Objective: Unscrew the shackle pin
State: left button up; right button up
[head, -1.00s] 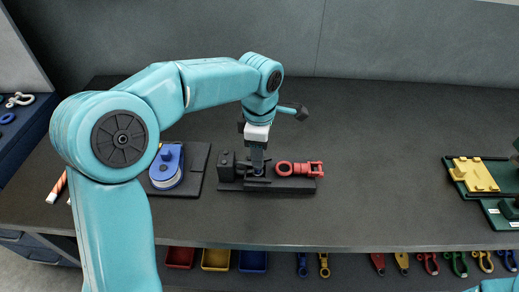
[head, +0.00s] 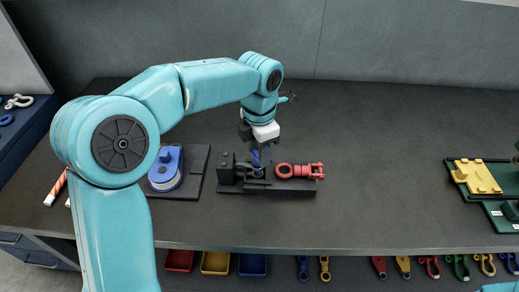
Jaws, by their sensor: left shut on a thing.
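A dark fixture block (head: 285,187) stands on the bench in the middle of the head view. A dark grey shackle (head: 243,168) appears to sit at its left part, against an upright block. A small blue piece (head: 256,158), apparently the shackle pin, stands over the shackle. My left gripper (head: 257,153) points down from above and is shut on the blue piece. The jaws partly hide it, and I cannot tell whether its lower end is still in the shackle. My right gripper is out of view.
A blue pulley block (head: 165,168) lies on a dark plate left of the fixture. A yellow part (head: 476,176) sits on a green board at the right. Coloured bins (head: 215,262) and hanging shackles are below the front edge. The bench between fixture and board is clear.

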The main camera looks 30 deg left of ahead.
pick_arm(q)
jog(key=shift+s+f, duration=0.15)
jog(key=shift+f, duration=0.05)
dwell(0.3)
jog(key=o, duration=1.1)
jog(key=shift+c, duration=0.2)
jog(key=shift+r, duration=0.1)
jog(key=shift+r, duration=0.15)
notch_tip(320, 180, up, 16)
jog(key=p, duration=0.3)
